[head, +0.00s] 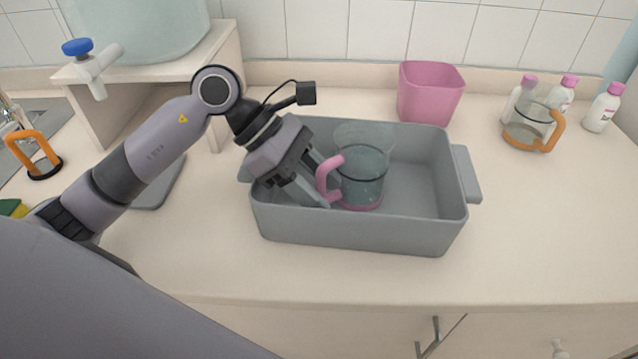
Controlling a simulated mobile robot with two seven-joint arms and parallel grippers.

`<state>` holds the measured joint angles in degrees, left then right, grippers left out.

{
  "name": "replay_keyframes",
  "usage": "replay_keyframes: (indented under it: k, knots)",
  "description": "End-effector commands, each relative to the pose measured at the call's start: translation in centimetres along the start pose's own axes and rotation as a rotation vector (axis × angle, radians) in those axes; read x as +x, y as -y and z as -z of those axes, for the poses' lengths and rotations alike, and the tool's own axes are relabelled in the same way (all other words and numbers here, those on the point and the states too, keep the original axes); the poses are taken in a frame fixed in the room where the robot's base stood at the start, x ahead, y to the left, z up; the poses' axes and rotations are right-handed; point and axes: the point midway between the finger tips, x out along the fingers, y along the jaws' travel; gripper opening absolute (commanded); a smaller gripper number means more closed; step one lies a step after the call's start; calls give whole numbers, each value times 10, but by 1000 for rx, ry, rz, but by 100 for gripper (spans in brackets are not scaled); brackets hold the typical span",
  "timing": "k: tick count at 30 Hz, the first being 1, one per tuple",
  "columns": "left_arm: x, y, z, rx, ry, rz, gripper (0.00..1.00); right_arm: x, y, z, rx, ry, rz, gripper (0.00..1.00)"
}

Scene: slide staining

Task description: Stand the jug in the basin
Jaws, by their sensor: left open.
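The clear glass jug (363,180) with a pink handle and a pink base ring is upright inside the grey basin (345,236), left of its middle. Its handle points left. My left gripper (322,197) reaches down into the basin from the left, with its fingers beside the pink handle. Its jaws are open. I cannot tell whether a finger touches the handle. The jug's base looks to be on the basin floor; the front wall hides part of that floor. My right gripper is not in view.
A pink bin (430,93) stands behind the basin. A second jug with an orange handle (531,128) and several white bottles with pink caps (604,108) stand at the right. A shelf with a large tank and tap (92,66) is at the left. The front right counter is clear.

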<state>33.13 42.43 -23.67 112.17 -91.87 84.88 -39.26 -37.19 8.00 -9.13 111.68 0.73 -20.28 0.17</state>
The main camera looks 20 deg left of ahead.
Motion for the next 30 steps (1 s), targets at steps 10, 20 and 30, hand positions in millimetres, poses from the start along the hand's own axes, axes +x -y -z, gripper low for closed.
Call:
replay_keyframes:
  k: [10, 20, 30]
  knots:
    - [-62, -1, 2, 1, -4, -7, 46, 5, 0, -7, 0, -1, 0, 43]
    - [-114, 0, 0, 0, -1, -2, 46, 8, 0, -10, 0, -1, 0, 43]
    - [-120, 0, 0, 1, 0, -1, 46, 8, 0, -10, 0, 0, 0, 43]
